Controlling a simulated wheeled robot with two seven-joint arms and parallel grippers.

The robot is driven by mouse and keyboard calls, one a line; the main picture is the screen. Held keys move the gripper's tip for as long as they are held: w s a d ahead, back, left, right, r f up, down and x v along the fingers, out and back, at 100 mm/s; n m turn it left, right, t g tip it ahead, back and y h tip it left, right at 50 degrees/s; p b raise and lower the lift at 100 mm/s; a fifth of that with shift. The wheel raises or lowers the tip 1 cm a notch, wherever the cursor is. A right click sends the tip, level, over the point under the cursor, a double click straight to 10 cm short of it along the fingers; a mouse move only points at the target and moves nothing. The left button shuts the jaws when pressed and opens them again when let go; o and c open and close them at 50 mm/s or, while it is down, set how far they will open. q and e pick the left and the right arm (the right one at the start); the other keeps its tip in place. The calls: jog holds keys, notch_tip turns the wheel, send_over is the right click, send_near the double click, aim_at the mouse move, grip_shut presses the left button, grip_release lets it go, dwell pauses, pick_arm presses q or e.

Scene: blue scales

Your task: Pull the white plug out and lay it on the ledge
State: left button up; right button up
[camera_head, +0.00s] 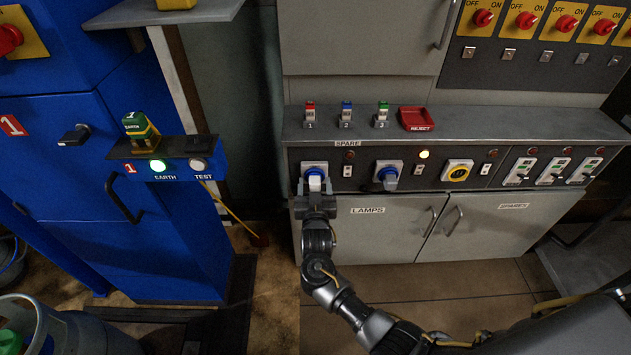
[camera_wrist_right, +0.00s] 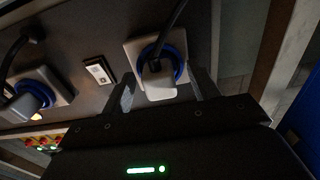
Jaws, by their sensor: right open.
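The white plug (camera_head: 315,183) sits in the blue-ringed socket at the left end of the grey panel, above the LAMPS door. In the right wrist view the white plug (camera_wrist_right: 158,80) is in the blue ring, with a black cable running up from it. My right gripper (camera_head: 317,197) is in front of this socket. In the wrist view its two fingers stand open on either side of the plug, and I cannot tell whether they touch it. The grey ledge (camera_head: 550,122) runs above the sockets. My left gripper is not in view.
Three small labelled fuses and a red REJECT tray (camera_head: 416,119) stand on the ledge. The ledge is clear right of the tray. A blue cabinet (camera_head: 120,240) stands at left.

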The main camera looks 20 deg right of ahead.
aim_at(315, 188)
jog(key=shift+p, duration=0.3)
dwell(0.7)
grip_shut()
dwell(0.4)
jog(key=shift+s, duration=0.2)
jog(key=shift+p+v, duration=0.95)
jog(key=shift+v, duration=0.45)
jog(key=shift+p+v, duration=0.65)
jog(key=shift+v, duration=0.75)
jog(key=shift+r, duration=0.1)
